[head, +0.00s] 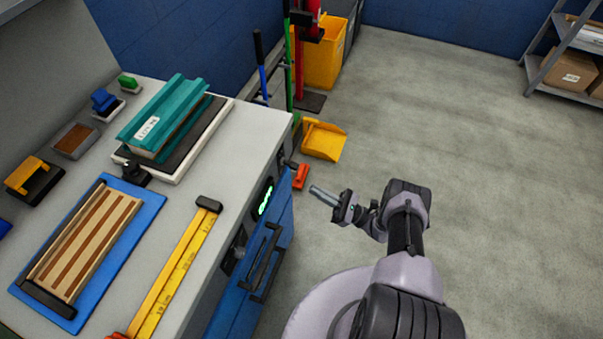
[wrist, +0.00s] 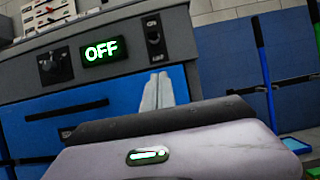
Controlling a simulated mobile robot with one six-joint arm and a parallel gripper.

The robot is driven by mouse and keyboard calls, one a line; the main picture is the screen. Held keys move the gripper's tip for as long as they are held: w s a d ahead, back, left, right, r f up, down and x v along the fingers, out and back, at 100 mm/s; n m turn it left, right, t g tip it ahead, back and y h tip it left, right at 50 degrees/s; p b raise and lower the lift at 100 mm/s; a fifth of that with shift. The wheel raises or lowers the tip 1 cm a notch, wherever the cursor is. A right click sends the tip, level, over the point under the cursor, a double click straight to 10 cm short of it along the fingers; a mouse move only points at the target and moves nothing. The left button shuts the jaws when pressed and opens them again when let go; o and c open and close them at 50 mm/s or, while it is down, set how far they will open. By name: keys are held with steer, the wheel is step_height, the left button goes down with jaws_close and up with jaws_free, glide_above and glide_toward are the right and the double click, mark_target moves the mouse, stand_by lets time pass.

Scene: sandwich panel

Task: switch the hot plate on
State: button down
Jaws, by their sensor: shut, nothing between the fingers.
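The control panel (wrist: 120,68) is the dark strip along the top of the blue cabinet front. Its display (wrist: 101,50) reads OFF in green, and the lit display also shows in the head view (head: 265,199). A black rocker switch (wrist: 153,38) sits right of the display, with small labels above and below it. A round black knob (wrist: 51,68) is to the left. My gripper (head: 313,190) is shut and empty, pointing toward the cabinet from the right. In the wrist view its fingertips (wrist: 157,90) appear below the switch, against the blue front. Contact is not visible.
A teal channel piece (head: 165,118) lies on a dark plate on the worktop. A blue board (head: 145,215) with a striped panel and a yellow ruler (head: 172,275) are nearer. A black handle (head: 264,265) sticks out below the panel.

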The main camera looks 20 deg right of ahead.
mark_target(290, 164)
steer(key=x, duration=0.7)
steer(key=shift+w+a+r+b, duration=0.1)
steer(key=shift+a+r+b, duration=0.05)
steer(key=shift+b, duration=0.15)
steer(key=r, duration=0.3)
steer(key=shift+s+d+r, duration=0.3)
steer(key=shift+d, duration=0.1)
steer(key=shift+r, duration=0.1)
